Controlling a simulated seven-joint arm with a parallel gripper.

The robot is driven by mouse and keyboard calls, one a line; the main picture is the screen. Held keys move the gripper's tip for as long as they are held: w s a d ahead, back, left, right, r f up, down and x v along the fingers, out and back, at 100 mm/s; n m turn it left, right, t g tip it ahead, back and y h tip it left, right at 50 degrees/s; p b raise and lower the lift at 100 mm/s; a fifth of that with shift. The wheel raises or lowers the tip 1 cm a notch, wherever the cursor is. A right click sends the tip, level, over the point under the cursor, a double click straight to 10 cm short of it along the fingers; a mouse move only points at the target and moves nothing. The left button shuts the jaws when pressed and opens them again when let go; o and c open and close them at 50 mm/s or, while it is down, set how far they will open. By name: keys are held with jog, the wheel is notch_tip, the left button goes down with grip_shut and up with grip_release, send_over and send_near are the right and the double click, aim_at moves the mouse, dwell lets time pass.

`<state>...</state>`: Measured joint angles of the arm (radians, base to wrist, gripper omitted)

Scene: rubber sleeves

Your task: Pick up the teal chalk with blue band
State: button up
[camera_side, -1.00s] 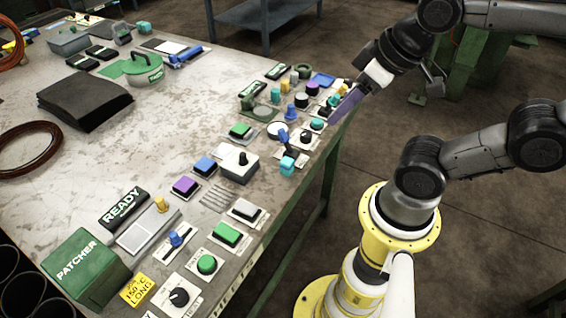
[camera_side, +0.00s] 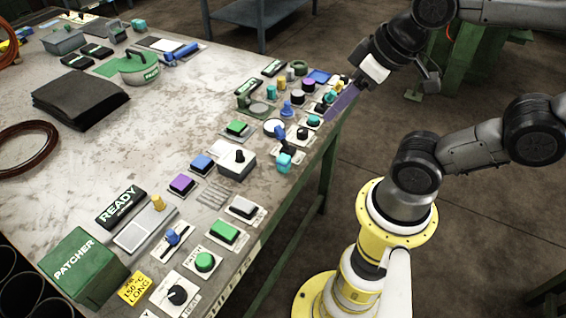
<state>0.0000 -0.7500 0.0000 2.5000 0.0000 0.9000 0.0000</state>
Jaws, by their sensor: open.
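My gripper (camera_side: 338,106) is at the far right edge of the table, pointing down and left over the crowded end of the row of controls. A long purple piece shows at its end, and its two fingers cannot be told apart. A small teal piece (camera_side: 330,97) is just left of the gripper, partly hidden among other parts. Another teal piece (camera_side: 284,161) sits nearer, at the table edge. I cannot tell which teal piece is the chalk, as no blue band is clear at this size. I see nothing held.
Buttons, knobs and switches line the right side of the table (camera_side: 170,110), including a green button (camera_side: 205,262) and a grey box with a black knob (camera_side: 237,163). A black sheet stack (camera_side: 80,98) and a green-lidded pot (camera_side: 138,67) stand farther left. The table's middle is clear.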

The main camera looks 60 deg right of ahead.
jog(key=o, duration=0.4)
jog(key=shift+c, duration=0.2)
